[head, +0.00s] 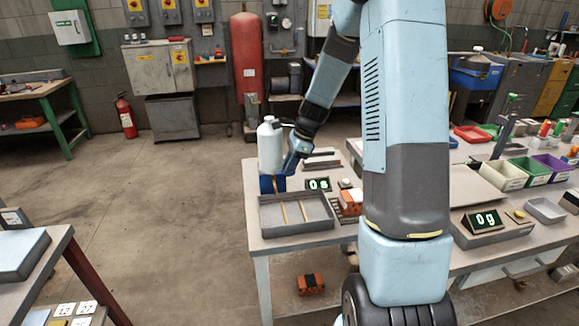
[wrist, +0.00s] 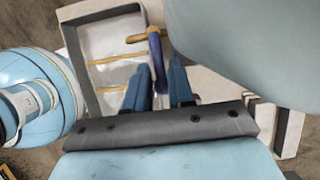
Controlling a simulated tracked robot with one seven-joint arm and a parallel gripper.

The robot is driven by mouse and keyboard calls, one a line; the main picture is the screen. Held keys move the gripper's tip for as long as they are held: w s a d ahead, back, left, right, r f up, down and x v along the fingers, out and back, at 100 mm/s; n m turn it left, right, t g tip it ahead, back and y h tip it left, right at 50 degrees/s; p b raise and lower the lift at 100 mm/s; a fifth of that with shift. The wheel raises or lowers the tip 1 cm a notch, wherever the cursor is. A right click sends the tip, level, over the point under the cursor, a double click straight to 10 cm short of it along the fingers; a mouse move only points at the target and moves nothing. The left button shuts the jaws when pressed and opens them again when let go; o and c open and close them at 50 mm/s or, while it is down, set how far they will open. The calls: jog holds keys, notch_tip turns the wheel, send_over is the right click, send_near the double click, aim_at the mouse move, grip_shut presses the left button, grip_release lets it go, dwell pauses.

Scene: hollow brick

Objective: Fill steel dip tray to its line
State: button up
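The grey steel tray (head: 264,220) lies on the near left of the bench, with two yellowish strips across it. It also shows in the wrist view (wrist: 78,62); I see no clear liquid level. A white bottle-like container (head: 270,150) stands on a blue stand (head: 267,185) behind the tray. In the wrist view, a brass-coloured spout (wrist: 138,38) with a dark blue lever (wrist: 157,60) sits over the tray's edge. My gripper (head: 291,166) is beside the container. In the wrist view, its blue fingers (wrist: 160,85) stand apart on both sides of the lever's end, with narrow gaps.
A display reading 0 (head: 318,184) and an orange brick (head: 350,205) are right of the tray. Another scale (head: 483,222) reads 0 g, with a small metal tray (head: 546,209) beside it. Coloured bins (head: 500,175) crowd the right bench. Floor left of the bench is clear.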

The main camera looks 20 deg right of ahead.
jog(key=c, duration=0.4)
grip_shut()
jog(key=shift+d, duration=0.15)
